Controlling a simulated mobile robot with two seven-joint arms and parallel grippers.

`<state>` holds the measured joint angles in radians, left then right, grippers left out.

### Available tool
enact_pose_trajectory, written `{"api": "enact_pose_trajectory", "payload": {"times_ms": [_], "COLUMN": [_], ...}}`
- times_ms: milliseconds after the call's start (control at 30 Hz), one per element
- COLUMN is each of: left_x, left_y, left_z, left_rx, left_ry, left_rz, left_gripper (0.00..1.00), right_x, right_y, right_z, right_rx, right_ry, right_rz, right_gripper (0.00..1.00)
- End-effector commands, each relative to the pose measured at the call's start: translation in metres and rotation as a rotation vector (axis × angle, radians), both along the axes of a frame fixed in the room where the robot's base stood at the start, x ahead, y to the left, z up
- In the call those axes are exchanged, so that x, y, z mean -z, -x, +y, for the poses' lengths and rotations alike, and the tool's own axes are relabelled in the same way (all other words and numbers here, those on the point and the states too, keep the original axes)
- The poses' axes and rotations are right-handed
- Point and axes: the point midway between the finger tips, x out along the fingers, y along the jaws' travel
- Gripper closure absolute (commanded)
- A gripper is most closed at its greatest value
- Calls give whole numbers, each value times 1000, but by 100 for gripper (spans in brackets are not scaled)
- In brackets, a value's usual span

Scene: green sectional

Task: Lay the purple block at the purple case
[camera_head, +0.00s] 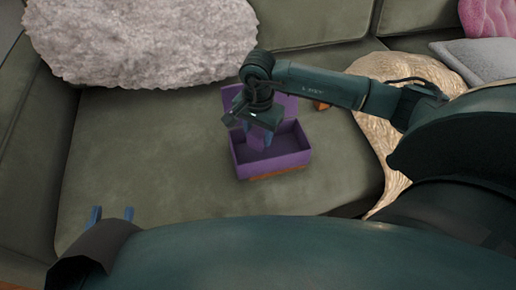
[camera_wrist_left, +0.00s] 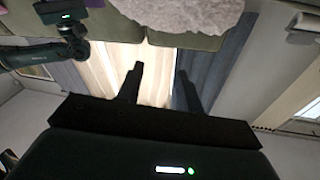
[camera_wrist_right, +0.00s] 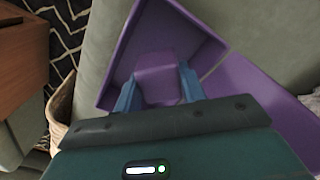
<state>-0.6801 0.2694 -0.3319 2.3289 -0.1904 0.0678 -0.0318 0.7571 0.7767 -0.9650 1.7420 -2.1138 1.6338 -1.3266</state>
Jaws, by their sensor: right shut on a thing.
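The purple case (camera_head: 272,166) stands open on the green sofa seat, its lid (camera_head: 232,98) tilted back. The purple block (camera_wrist_right: 157,68) is between the blue fingers of my right gripper (camera_wrist_right: 158,86), which is shut on it. In the head view the right gripper (camera_head: 262,134) points down over the case's opening, with the block (camera_head: 257,140) at or just within the rim. I cannot tell whether the block touches the case floor. My left gripper (camera_head: 111,213) is open and empty at the lower left, away from the case; its spread fingers also show in the left wrist view (camera_wrist_left: 160,75).
A fluffy pale cushion (camera_head: 140,40) lies at the back left and a gold cushion (camera_head: 372,150) at the right. A small orange thing (camera_head: 320,104) sits behind the case, and an orange-brown edge (camera_head: 280,174) shows under it. The seat left of the case is clear.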

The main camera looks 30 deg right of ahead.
Motion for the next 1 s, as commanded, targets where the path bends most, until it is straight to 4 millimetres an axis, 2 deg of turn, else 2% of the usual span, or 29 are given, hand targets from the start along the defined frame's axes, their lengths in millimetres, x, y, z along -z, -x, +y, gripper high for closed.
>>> {"api": "enact_pose_trajectory", "payload": {"times_ms": [167, 400, 633, 800, 833, 1000], "left_x": [2, 3, -1, 3, 3, 1], "left_y": [1, 0, 0, 0, 0, 0], "left_z": [-1, -3, -3, -3, -3, -3], "left_rx": [7, 18, 19, 19, 20, 20], "left_ry": [6, 29, 37, 42, 45, 46], "left_rz": [-18, -36, -38, -34, -34, -33], "left_gripper": [64, 64, 64, 64, 64, 64], "right_x": [16, 53, 55, 59, 59, 58], "right_y": [0, 0, 0, 0, 0, 0], "right_z": [0, 1, 0, 0, 0, 0], "right_rx": [1, 2, 2, 2, 2, 2], "right_ry": [0, 0, 0, 1, 1, 1], "right_rz": [1, 1, -1, -1, -1, -1], "right_gripper": [82, 82, 82, 82, 59, 45]}}
